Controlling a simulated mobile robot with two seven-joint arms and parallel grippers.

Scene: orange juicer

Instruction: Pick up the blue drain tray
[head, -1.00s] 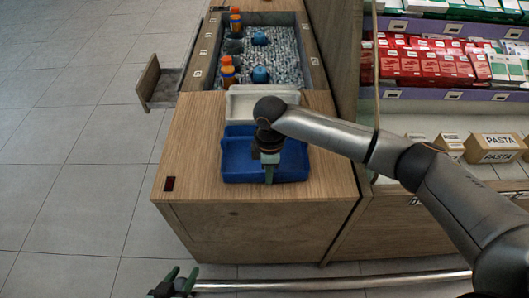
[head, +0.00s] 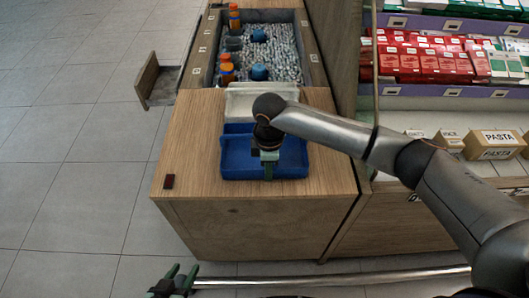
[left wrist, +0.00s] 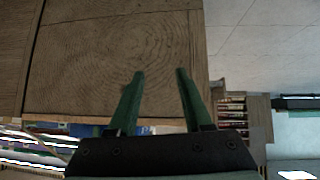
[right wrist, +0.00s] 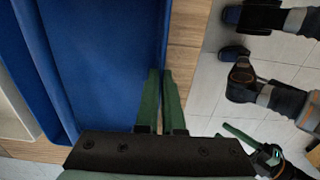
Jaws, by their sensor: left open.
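The blue drain tray (head: 234,165) sits on the wooden counter top near its front edge, and it fills much of the right wrist view (right wrist: 95,60). My right gripper (head: 268,177) reaches down over the tray's near wall. In the right wrist view its green fingers (right wrist: 161,72) are close together, one on each side of the tray's wall, and look shut on it. The tray appears flat on the counter. My left gripper (head: 176,272) is low in front of the counter, away from the tray. Its fingers (left wrist: 160,72) are spread and empty.
A white tray (head: 235,104) stands directly behind the blue one. Beyond it is a grey sink-like bin (head: 285,50) with orange and blue items. An open drawer (head: 149,80) juts out left. Shelves with boxes (head: 440,65) stand right.

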